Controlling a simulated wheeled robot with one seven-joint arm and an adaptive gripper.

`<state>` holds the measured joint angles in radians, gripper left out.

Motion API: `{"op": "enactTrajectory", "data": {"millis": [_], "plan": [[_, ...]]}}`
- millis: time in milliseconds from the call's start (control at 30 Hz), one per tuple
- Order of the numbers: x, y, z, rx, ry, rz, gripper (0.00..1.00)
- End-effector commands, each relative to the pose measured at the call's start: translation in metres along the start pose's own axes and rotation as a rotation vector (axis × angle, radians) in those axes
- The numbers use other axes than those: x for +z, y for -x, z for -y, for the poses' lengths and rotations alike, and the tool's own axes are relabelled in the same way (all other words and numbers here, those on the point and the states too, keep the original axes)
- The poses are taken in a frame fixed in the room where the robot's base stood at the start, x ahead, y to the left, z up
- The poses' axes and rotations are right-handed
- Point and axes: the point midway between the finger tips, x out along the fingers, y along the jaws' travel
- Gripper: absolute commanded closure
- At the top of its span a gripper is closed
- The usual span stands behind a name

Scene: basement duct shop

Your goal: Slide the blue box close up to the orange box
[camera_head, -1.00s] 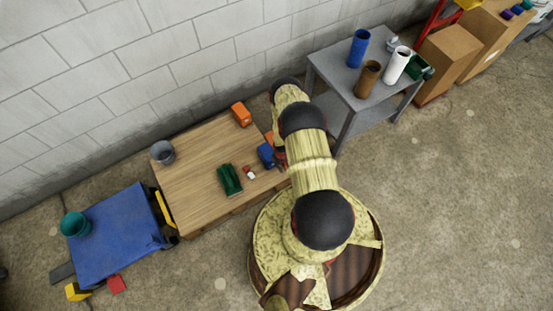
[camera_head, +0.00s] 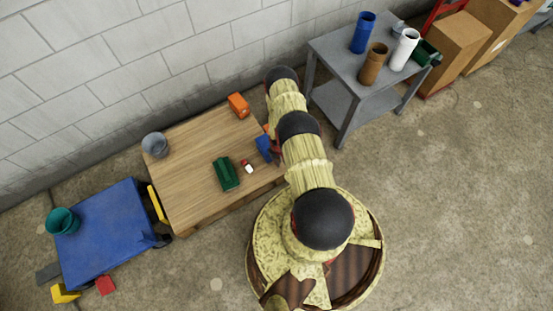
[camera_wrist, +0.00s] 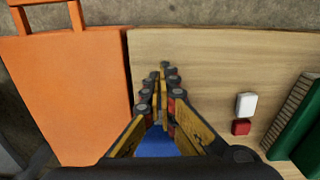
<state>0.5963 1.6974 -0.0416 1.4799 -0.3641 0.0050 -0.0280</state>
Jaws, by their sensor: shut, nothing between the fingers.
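The blue box (camera_head: 264,149) lies near the right end of the wooden table; its right part is hidden by my arm. Its blue top (camera_wrist: 157,143) shows between my finger links in the wrist view. One orange box (camera_head: 238,105) stands at the table's back edge. A second orange piece (camera_head: 266,130) shows just behind the blue box, mostly hidden by my arm. A large orange thing with a handle (camera_wrist: 75,90) fills the left of the wrist view; I cannot tell which orange piece it is. My gripper (camera_wrist: 160,74) is shut and empty, close by the blue box.
A green box (camera_head: 226,174) and a small red and white item (camera_head: 247,166) lie left of the blue box. A grey bucket (camera_head: 155,145) stands at the table's left. A grey shelf table (camera_head: 338,62) with cylinders stands at right. Bare tabletop (camera_head: 190,155) lies in between.

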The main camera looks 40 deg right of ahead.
Motion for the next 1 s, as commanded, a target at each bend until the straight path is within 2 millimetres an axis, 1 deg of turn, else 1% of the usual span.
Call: {"op": "enactTrajectory", "data": {"millis": [33,400,1000], "plan": [[-0.0024,-0.0046,-0.0001,0.000,0.000,-0.001,1.00],[-0.0100,-0.0021,0.0007,0.001,0.002,-0.001,1.00],[-0.0107,0.0016,0.0020,0.001,0.001,0.000,1.00]]}}
